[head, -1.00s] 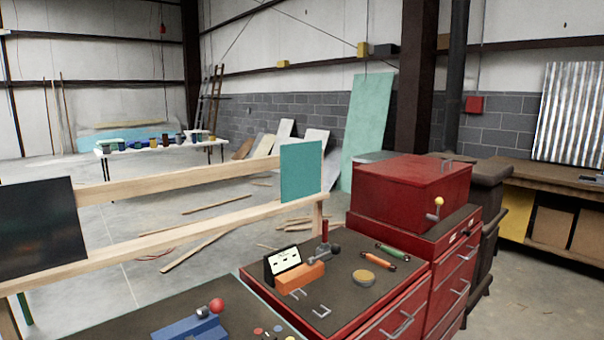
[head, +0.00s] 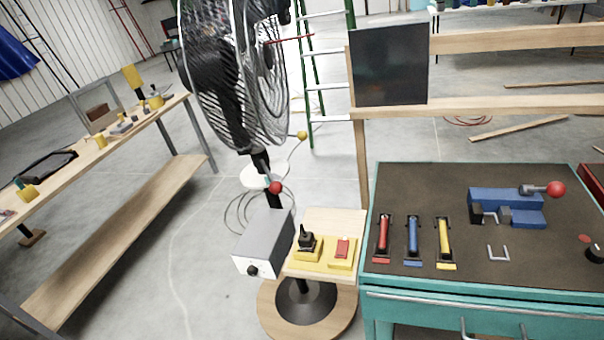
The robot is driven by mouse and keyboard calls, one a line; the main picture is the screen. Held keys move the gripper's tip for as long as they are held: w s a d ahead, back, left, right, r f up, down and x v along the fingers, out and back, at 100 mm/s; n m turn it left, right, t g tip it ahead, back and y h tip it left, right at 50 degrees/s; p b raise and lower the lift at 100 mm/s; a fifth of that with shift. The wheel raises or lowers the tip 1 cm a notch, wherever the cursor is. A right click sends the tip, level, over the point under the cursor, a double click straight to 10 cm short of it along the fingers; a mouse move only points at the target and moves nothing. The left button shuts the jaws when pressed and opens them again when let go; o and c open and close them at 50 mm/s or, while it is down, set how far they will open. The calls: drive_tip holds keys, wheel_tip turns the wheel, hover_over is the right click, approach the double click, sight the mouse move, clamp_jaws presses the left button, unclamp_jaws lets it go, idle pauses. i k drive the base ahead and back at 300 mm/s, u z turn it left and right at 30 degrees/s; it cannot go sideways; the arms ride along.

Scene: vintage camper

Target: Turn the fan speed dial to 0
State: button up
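A large black fan (head: 232,75) with a wire cage stands upper left of centre on a dark pole with a round wooden base (head: 275,325). A grey box (head: 264,240) sits low in front of the pole. A small black knob (head: 252,270) is on its pale front face; it looks like the fan speed dial, but its marks and setting are too small to read. My gripper is not in view.
A small wooden shelf right of the box holds a yellow joystick unit (head: 308,247) and a red switch (head: 342,249). A teal cabinet (head: 460,292) with clamps and a blue vise (head: 506,205) stands right. A workbench (head: 110,150) stands left. Floor between is mostly clear.

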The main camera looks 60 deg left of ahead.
sight(252, 271)
drive_tip(key=u, duration=1.85)
drive_tip(key=k, duration=1.25)
drive_tip(key=u, duration=0.05)
drive_tip(key=i, duration=1.7)
drive_tip(key=z, duration=0.5)
